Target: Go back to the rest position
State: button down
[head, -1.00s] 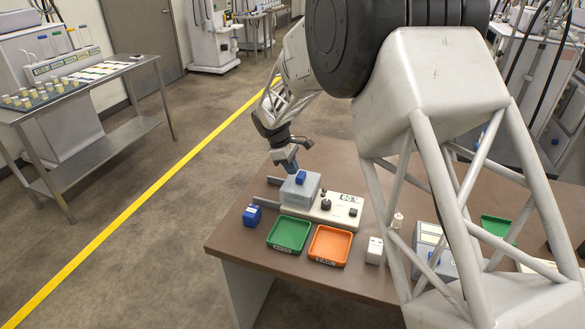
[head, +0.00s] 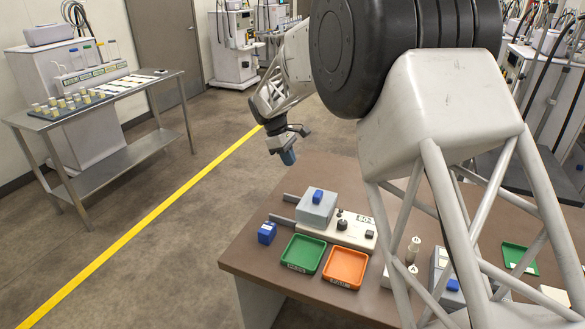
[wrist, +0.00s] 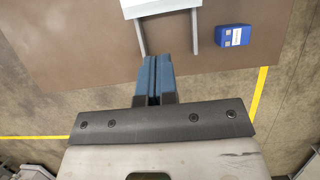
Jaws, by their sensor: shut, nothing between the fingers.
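My gripper (head: 288,157) is up in the air beyond the far left edge of the brown table (head: 240,250). In the wrist view my gripper (wrist: 153,58) shows its two blue fingers pressed together with nothing between them.
A blue block (head: 267,233) stands at the table's left edge; it also shows in the wrist view (wrist: 233,36). A green tray (head: 304,254) and an orange tray (head: 345,268) lie in front of the device. A steel side table (head: 100,183) stands at the left.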

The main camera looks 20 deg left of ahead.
jog(key=shift+a+r, duration=0.1)
jog(key=shift+r, duration=0.2)
dwell(0.4)
jog(key=s+d+r+m+y, duration=0.1)
jog(key=s+d+r+m, duration=0.3)
jog(key=d, duration=0.7)
jog(key=s+d+r+m+y, duration=0.15)
jog(key=s+d+r, duration=0.35)
jog(key=d, duration=0.7)
jog(key=s+d+r+m, duration=0.35)
jog(key=d+r, duration=0.25)
jog(key=d, duration=0.5)
jog(key=s+d+f+m+t, duration=0.1)
jog(key=s+d+m, duration=0.2)
jog(key=s+d, duration=0.3)
jog(key=s+d+f+m+y, duration=0.1)
jog(key=s+d+f+m, duration=0.1)
jog(key=s+d, duration=0.5)
jog(key=s+d+f+m+t+y, duration=0.1)
jog(key=s+d+m, duration=0.3)
jog(key=s, duration=1.2)
jog(key=d, duration=0.3)
jog(key=shift+s+d+f+t, duration=0.15)
jog(key=shift+f+t, duration=0.15)
